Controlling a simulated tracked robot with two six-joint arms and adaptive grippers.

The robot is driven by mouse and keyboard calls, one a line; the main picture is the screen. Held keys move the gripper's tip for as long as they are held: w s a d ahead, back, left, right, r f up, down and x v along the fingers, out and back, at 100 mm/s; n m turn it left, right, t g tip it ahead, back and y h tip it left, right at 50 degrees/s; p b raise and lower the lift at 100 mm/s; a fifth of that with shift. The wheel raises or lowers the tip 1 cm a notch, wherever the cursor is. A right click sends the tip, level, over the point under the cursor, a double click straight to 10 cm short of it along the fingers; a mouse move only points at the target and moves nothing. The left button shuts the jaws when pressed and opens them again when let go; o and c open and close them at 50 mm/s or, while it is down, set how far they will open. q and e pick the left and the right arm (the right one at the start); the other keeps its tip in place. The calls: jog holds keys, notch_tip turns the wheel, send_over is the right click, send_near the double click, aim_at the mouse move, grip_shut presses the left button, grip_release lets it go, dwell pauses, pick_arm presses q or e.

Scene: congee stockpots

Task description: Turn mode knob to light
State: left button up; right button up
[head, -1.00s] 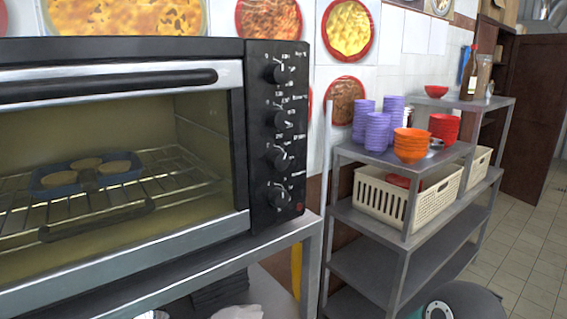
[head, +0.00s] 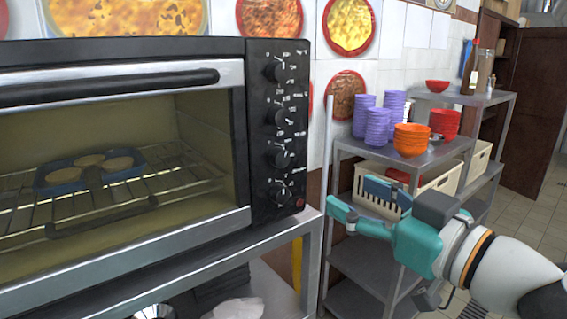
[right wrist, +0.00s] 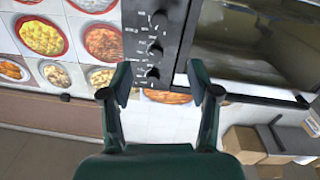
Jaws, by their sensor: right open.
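The black control panel (head: 278,225) of the oven carries a column of several black knobs with pale markings, too small to read. The top knob (head: 277,71) and bottom knob (head: 280,192) show in the head view; I cannot tell which is the mode knob. My right gripper (head: 350,195) is open and empty, right of the panel's lower end and apart from it. In the right wrist view, the panel (right wrist: 168,40) lies beyond the spread fingers (right wrist: 160,82), with one knob (right wrist: 153,73) seen between the tips. My left gripper is not in view.
The oven's glass door is shut, with a blue tray (head: 65,176) of round items on the rack inside. A grey shelf (head: 345,148) with purple and orange bowls and a cream basket (head: 370,192) stands right, behind my right gripper.

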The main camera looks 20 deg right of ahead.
aim_at(283, 159)
jog(key=b+x, duration=0.2)
jog(key=x, duration=1.3)
jog(key=shift+w+b, duration=0.1)
jog(key=shift+b, duration=0.25)
jog(key=shift+w+a, duration=0.25)
jog(key=shift+w, duration=0.35)
jog(key=shift+c, duration=0.3)
jog(key=c, duration=1.1)
